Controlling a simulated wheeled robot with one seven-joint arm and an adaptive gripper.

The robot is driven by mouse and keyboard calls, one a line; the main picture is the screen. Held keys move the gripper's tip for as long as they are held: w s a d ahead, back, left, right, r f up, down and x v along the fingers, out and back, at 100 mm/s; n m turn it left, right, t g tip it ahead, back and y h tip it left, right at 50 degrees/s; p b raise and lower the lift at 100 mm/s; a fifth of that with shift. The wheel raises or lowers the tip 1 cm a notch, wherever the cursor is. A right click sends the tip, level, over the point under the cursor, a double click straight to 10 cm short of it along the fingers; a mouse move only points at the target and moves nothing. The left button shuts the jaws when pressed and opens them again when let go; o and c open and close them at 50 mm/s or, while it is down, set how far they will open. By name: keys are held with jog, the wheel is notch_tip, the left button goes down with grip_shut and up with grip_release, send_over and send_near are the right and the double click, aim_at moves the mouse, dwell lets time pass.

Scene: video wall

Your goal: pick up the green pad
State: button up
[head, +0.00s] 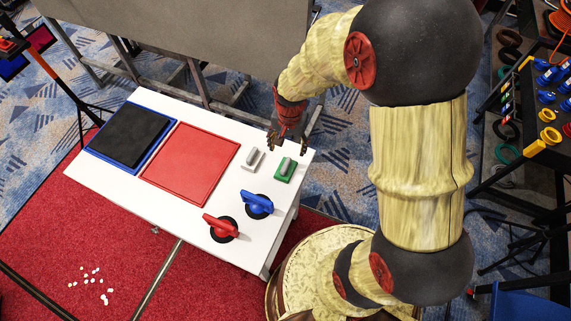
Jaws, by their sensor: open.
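The green pad (279,175) lies near the right end of the white table (186,221). It is a small green block with a grey handle on top. My gripper (286,147) is open, pointing down, above and just behind the green pad in the head view. I cannot tell its exact height over the table. A grey pad (250,166) with a similar handle sits just left of the green pad.
A red tray (190,163) and a blue-rimmed black tray (128,136) lie on the left part of the table. A blue knob (257,205) and a red knob (221,228) stand in front of the pads. A grey panel (200,35) stands behind the table.

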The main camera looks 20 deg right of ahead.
aim_at(286, 164)
jog(key=shift+m+g, duration=0.3)
jog(key=shift+m, duration=0.2)
notch_tip(286, 164, down, 7)
jog(key=shift+s+f, duration=0.1)
jog(key=shift+a+f+b, duration=0.2)
jog(key=shift+f+b, duration=0.25)
jog(key=shift+f, duration=0.85)
jog(key=shift+a+f+b, duration=0.15)
jog(key=shift+f+b, duration=0.25)
jog(key=shift+f, duration=0.9)
jog(key=shift+c, duration=1.4)
jog(key=c, duration=1)
jog(key=shift+r, duration=0.15)
